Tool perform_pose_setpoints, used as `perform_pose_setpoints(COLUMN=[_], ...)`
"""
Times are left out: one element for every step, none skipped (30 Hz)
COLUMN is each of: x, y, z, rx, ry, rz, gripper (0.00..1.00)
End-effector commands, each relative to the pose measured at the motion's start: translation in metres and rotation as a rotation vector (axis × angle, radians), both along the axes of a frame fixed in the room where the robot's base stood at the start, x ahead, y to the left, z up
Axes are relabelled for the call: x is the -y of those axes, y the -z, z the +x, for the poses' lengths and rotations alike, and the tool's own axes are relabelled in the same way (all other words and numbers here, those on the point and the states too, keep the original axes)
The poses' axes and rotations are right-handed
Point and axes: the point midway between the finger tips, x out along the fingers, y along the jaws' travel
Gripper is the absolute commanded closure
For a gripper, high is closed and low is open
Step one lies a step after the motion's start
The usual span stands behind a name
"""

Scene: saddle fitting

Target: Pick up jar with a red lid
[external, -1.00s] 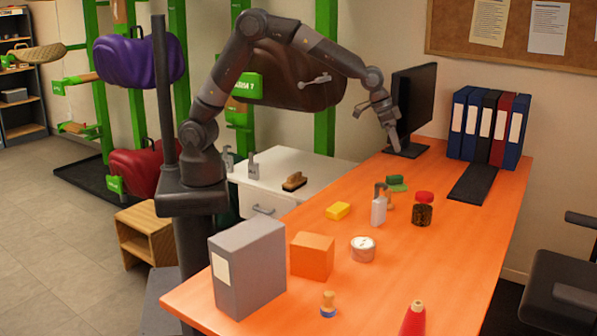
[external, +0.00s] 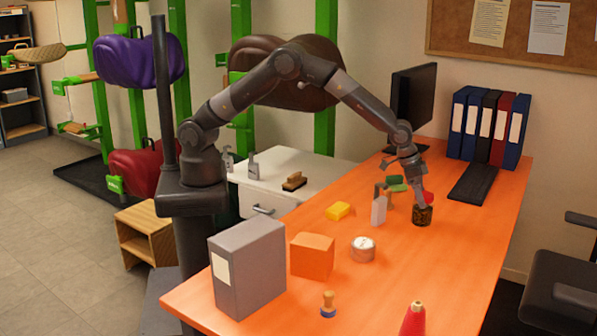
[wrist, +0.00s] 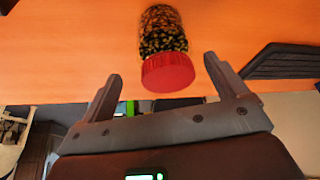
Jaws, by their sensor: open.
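The jar (external: 422,216) stands upright on the orange table, with dark speckled contents and a red lid (external: 428,197). In the external view my gripper (external: 421,195) is at the jar's top and partly hides the lid. In the wrist view the jar (wrist: 163,32) shows clear glass with dark and yellowish contents, and its red lid (wrist: 168,73) faces my gripper (wrist: 163,66). The two fingers are spread apart, one to each side of the lid, with nothing held between them. I cannot tell whether a finger touches the jar.
A white spray bottle (external: 379,209) stands close to the left of the jar, with green sponges (external: 397,184) behind it. A black keyboard (external: 473,183) lies to the right.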

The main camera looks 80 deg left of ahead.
Motion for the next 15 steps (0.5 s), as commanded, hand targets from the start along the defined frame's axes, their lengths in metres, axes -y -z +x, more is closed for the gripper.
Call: perform_pose_setpoints(x=[-0.001, -0.001, -0.002, -0.002, -0.003, -0.003, -0.002, -0.001, -0.001, 0.000, 0.000, 0.000, 0.001, 0.001, 0.001], y=[0.005, 0.009, 0.015, 0.019, 0.023, 0.029, 0.032, 0.035, 0.039, 0.042, 0.044, 0.045, 0.046, 0.046, 0.046], z=[0.002, 0.003, 0.006, 0.008, 0.010, 0.012, 0.014, 0.015, 0.016, 0.017, 0.018, 0.019, 0.019, 0.019, 0.020], rx=[-0.001, -0.002, -0.002, -0.002, -0.002, -0.002, -0.001, -0.001, -0.001, -0.001, -0.001, 0.000, 0.000, 0.000, 0.000], ry=[-0.001, -0.001, -0.001, -0.001, -0.001, -0.001, -0.001, -0.001, -0.001, -0.001, -0.001, -0.001, -0.001, -0.001, -0.001], rz=[0.001, 0.001, 0.002, 0.002, 0.001, 0.002, 0.000, 0.000, 0.000, 0.000, 0.000, 0.000, 0.000, 0.000, 0.000], gripper=[0.10, 0.10, 0.10, 0.10, 0.10, 0.10, 0.10, 0.10, 0.10, 0.10, 0.10, 0.10, 0.10, 0.10, 0.10])
